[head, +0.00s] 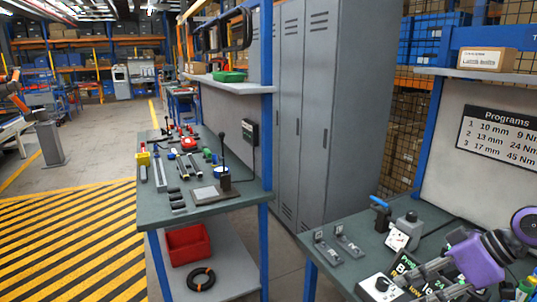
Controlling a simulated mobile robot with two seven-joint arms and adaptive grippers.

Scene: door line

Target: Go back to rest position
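My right arm comes in at the lower right in the head view, with purple and grey links. My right gripper (428,280) seems to be the grey part at its end, low over the right workbench (345,270). My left arm and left gripper are not in view.
Near my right gripper are a white box with a black knob (380,288), grey holders (350,246), a blue-handled tool (380,211) and a grey button box (407,229). A tool-covered bench (215,212) and lockers (310,110) stand beyond. Striped floor (75,245) at left is clear.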

